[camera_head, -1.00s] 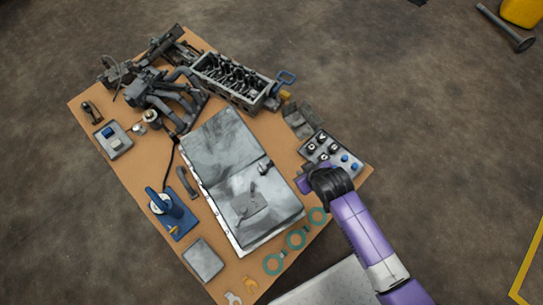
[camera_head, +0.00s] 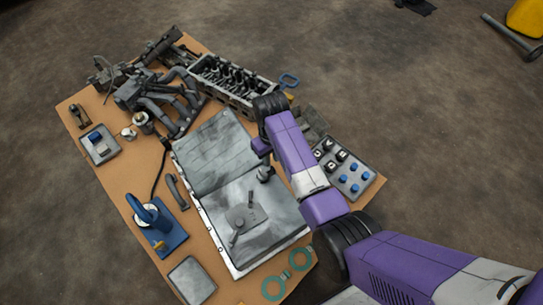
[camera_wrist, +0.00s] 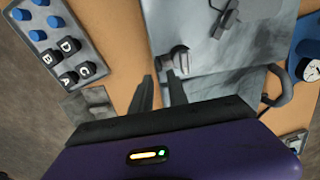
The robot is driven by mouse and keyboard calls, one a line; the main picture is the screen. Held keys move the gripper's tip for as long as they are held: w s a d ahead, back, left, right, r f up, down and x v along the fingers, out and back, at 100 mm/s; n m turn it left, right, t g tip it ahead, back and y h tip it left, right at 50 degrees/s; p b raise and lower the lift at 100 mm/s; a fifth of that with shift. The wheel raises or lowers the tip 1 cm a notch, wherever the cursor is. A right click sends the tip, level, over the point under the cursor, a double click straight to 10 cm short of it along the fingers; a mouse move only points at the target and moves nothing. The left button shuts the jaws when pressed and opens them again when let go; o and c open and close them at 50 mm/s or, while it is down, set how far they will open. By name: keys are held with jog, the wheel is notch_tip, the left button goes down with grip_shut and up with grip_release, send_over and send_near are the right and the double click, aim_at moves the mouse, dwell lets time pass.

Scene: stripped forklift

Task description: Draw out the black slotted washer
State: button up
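I cannot pick out the black slotted washer with certainty in either view. A dark grey flat piece (camera_head: 240,217) lies on the lower metal sheet (camera_head: 275,235) with narrow bars beside it. Part of a dark piece also shows at the top of the wrist view (camera_wrist: 226,18). A small upright grey knob-like part (camera_head: 264,173) stands near the sheet's upper right edge; in the wrist view (camera_wrist: 180,60) it is just ahead of my fingertips. My gripper (camera_wrist: 159,76) is open and empty, its fingers a little apart. In the head view my arm hides the fingertips.
A grey tray (camera_head: 360,190) holds blue caps and black lettered blocks. An engine head (camera_head: 233,84) and pipework (camera_head: 160,95) fill the table's far end. A blue stand with a dial (camera_head: 160,222) is at left. Teal rings (camera_head: 301,258) lie at the near edge.

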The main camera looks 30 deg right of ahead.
notch_tip(320, 180, down, 5)
jog(key=shift+b, duration=1.05)
jog(key=c, duration=0.4)
grip_shut()
